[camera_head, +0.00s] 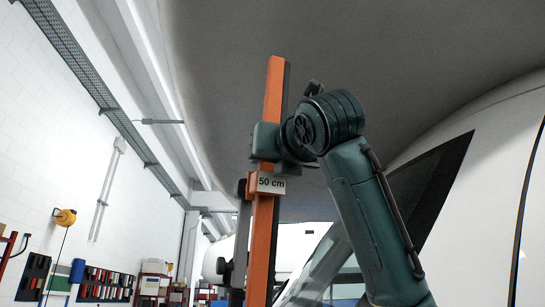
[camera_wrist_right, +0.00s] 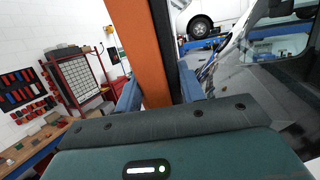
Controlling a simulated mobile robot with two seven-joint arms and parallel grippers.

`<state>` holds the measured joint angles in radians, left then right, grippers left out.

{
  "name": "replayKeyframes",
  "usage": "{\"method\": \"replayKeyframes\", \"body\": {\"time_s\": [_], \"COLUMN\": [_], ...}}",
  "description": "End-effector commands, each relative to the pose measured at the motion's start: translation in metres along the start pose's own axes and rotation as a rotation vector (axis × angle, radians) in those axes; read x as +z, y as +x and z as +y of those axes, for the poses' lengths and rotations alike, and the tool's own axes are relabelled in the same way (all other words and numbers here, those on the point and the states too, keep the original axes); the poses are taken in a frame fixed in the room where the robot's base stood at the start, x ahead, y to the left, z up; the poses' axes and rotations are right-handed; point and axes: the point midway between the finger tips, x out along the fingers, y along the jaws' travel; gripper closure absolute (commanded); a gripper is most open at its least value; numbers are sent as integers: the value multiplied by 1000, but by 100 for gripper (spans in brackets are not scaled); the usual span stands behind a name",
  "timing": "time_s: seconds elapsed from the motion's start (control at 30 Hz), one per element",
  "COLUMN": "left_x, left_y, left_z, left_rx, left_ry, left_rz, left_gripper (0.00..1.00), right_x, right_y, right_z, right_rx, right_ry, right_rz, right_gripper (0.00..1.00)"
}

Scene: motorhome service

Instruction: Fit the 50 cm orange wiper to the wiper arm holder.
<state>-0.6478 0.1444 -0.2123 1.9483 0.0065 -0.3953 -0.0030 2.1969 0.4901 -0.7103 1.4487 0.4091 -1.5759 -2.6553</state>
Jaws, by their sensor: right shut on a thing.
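The orange wiper (camera_head: 273,90) stands nearly upright in the head view, with a dark strip along its right side. It bears a "50 cm" label (camera_head: 271,183). My right gripper (camera_head: 266,141) is shut on it above the label. The right wrist view shows the wiper (camera_wrist_right: 149,55) between the two blue fingers of my right gripper (camera_wrist_right: 160,92). Dark upright parts (camera_head: 239,245) are close to the left of the wiper's lower half; I cannot tell whether they are the wiper arm holder or whether they touch it. My left gripper is not in view.
The motorhome's grey front (camera_head: 400,50) curves overhead, with its windscreen (camera_head: 340,265) low on the right. A white wall (camera_head: 60,130) with tool boards (camera_head: 105,284) is on the left. A workbench (camera_wrist_right: 35,158) shows in the wrist view.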

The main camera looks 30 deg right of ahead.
Motion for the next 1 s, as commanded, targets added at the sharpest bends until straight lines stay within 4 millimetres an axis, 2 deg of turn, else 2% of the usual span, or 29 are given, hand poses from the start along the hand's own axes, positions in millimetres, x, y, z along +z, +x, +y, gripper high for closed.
{"method": "replayKeyframes", "body": {"time_s": [0.57,1.0], "left_x": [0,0], "left_y": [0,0], "left_z": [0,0], "left_rx": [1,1], "left_ry": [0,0], "left_rz": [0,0], "left_gripper": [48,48], "right_x": [0,1], "right_y": [0,12], "right_z": [0,0], "right_rx": [0,0], "right_ry": [1,1], "right_rz": [-2,-2], "right_gripper": [100,100]}}
